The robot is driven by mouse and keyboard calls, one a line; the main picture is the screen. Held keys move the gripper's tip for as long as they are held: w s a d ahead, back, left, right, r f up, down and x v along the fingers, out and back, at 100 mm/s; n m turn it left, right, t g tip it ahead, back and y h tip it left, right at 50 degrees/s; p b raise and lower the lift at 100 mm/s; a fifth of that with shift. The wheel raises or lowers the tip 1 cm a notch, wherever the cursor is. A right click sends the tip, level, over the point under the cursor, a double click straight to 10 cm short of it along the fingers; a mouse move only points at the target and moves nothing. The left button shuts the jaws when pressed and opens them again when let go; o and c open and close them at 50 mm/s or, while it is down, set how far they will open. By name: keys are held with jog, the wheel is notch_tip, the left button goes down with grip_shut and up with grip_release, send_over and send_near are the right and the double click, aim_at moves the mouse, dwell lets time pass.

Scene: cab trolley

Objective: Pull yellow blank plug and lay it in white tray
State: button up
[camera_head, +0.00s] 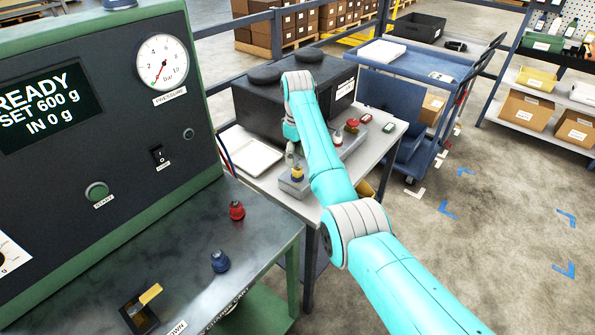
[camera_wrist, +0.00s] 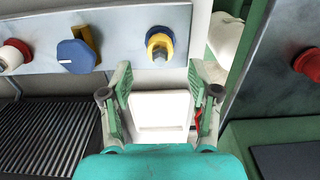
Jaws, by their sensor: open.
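The yellow plug (camera_head: 297,174) sits at the near end of a grey block on the side table. In the wrist view a yellow plug (camera_wrist: 159,41) with a blue ring and a grey centre sits in a grey panel, just beyond my fingertips. My gripper (camera_wrist: 160,82) is open and empty, its fingers apart and not touching the plug. In the head view my gripper (camera_head: 291,150) is small and partly hidden, close above the yellow plug. The white tray (camera_head: 250,154) lies left of the block; a white tray-like surface (camera_wrist: 160,112) shows between my fingers.
Red-topped plugs (camera_head: 352,125) stand farther along the block, close to my arm. A black box (camera_head: 262,105) stands behind the tray. In the wrist view a blue knob (camera_wrist: 76,56) is left of the plug. The green-trimmed machine (camera_head: 95,130) stands at left.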

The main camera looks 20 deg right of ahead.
aim_at(297, 164)
jog(key=shift+f, duration=2.75)
grip_shut()
jog(key=shift+r, duration=0.2)
jog(key=shift+r, duration=2.8)
